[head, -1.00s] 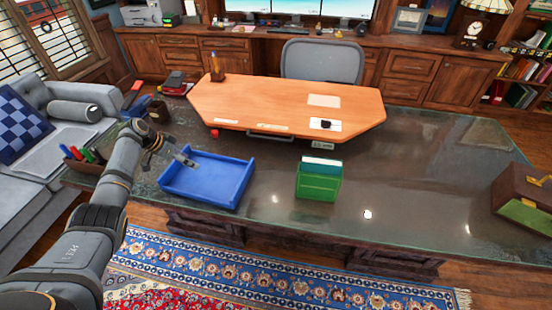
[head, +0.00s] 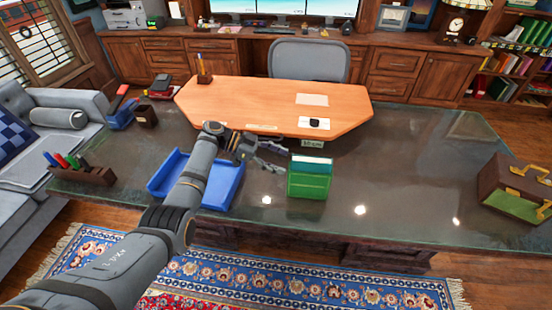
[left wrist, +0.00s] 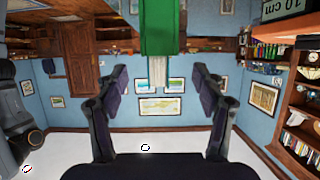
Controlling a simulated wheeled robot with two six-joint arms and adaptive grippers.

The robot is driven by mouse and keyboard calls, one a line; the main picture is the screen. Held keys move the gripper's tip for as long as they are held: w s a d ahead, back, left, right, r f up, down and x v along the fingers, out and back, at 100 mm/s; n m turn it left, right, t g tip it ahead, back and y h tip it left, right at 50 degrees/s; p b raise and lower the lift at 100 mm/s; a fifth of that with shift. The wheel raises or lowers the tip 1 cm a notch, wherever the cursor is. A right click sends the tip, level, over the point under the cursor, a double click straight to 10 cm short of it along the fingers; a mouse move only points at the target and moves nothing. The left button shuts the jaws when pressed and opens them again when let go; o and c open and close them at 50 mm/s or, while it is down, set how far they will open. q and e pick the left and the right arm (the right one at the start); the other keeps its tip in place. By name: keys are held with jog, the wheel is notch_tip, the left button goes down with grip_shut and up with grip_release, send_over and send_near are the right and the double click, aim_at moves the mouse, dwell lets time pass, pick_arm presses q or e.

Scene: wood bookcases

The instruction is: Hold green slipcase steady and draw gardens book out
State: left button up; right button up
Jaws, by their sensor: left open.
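The green slipcase (head: 309,184) stands upright on the glass-topped desk, right of the blue tray. A book with a pale top and blue edge (head: 311,162) sticks up a little from it. My left gripper (head: 280,157) is open and empty, just left of the slipcase and apart from it. In the left wrist view the open fingers (left wrist: 158,95) frame the pale book edge (left wrist: 158,72), and the green slipcase (left wrist: 163,27) shows upside down beyond them. My right gripper is not in view.
The blue tray (head: 228,190) lies under my left arm. A pen holder (head: 85,174) stands at the desk's left, and a brown and green case (head: 513,190) at the right. An orange-topped board (head: 250,100) lies behind. The desk between slipcase and case is clear.

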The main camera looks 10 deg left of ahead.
aim_at(310, 172)
pick_arm(q)
jog(key=x, duration=1.1)
jog(key=shift+f, duration=0.1)
jog(key=c, duration=1.3)
jog(key=shift+c, duration=0.2)
